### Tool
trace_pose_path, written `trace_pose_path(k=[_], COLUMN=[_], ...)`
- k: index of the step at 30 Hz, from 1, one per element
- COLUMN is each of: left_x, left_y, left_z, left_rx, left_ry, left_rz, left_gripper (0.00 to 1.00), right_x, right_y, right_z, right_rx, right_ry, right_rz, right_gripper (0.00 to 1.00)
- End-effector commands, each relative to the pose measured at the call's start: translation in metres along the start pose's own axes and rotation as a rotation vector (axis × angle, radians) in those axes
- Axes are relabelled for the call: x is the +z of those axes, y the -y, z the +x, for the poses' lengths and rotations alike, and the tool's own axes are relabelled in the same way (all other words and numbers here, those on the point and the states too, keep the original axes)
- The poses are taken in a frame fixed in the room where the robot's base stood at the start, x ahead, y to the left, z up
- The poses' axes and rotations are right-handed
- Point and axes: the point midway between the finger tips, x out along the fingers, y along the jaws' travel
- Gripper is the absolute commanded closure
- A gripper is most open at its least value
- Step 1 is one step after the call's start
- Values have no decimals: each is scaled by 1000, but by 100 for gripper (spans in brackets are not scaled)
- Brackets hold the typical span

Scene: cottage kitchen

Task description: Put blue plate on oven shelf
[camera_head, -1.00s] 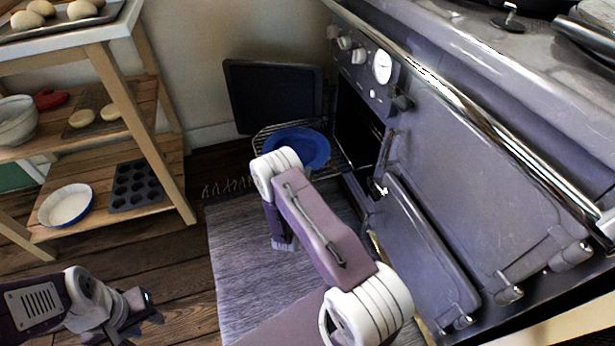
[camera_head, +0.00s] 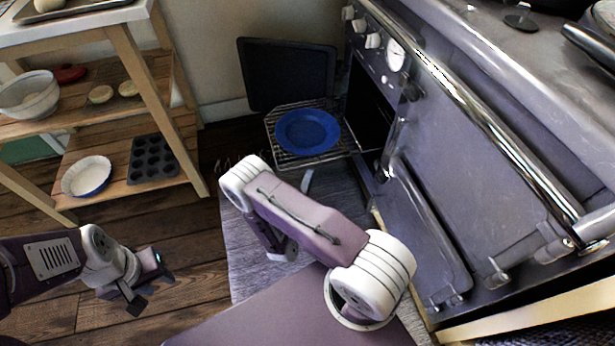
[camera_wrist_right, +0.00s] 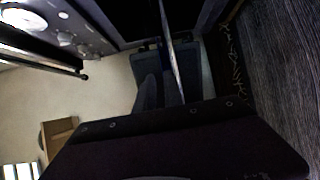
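The blue plate (camera_head: 308,131) lies face up on the wire oven shelf (camera_head: 283,161), which sticks out in front of the dark oven opening (camera_head: 366,118). My right arm's folded links stand in front of the shelf and hide most of that gripper. In the right wrist view the fingers of my right gripper (camera_wrist_right: 172,88) point towards a thin edge seen side-on. I cannot tell whether they grip it or whether it is plate or shelf. My left gripper (camera_head: 148,284) is open and empty over the wooden floor, far from the plate.
The oven door (camera_head: 287,74) hangs open to the left of the shelf. Closed stove doors (camera_head: 424,235) line the right side. A wooden rack (camera_head: 170,115) with a bowl (camera_head: 28,95), muffin tin (camera_head: 153,159) and pie dish (camera_head: 87,176) stands left. A grey rug (camera_head: 245,265) covers the floor.

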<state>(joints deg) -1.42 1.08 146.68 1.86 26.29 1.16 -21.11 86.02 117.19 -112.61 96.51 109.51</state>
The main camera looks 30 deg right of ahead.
Motion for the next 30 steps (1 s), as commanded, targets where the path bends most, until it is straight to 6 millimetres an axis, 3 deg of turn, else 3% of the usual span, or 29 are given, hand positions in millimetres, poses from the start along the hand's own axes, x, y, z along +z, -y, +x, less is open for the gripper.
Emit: trace_pose_path(k=[4,10,13,15,17,18,20,22,24,27,30], left_x=[-1,0,0,0,0,0,0,0,0,0,0], left_y=[0,0,0,0,0,0,0,0,0,0,0], left_z=[-6,-6,-6,-6,-6,-5,-5,-5,-5,-5,-5], left_rx=[0,0,0,0,0,0,0,0,0,0,0], left_ry=[0,0,0,0,0,0,0,0,0,0,0], left_rz=[0,0,0,0,0,0,0,0,0,0,0], left_gripper=[64,64,64,64,64,64,64,64,64,64,64], right_x=[0,10,50,94,130,147,159,152,126,83,53], right_y=[-1,-9,-40,-62,-73,-76,-76,-72,-73,-85,-101], right_z=[-13,-11,-6,-17,-42,-63,-100,-142,-171,-188,-187], right_rx=[1,-2,-52,-173,-339,-473,-700,-971,-1192,-1366,-1416], right_ry=[-2,64,300,539,730,833,936,966,903,735,588], right_rz=[0,-20,-95,-146,-158,-143,-78,61,237,482,651], right_gripper=[87,87,87,87,87,87,87,87,87,87,87])
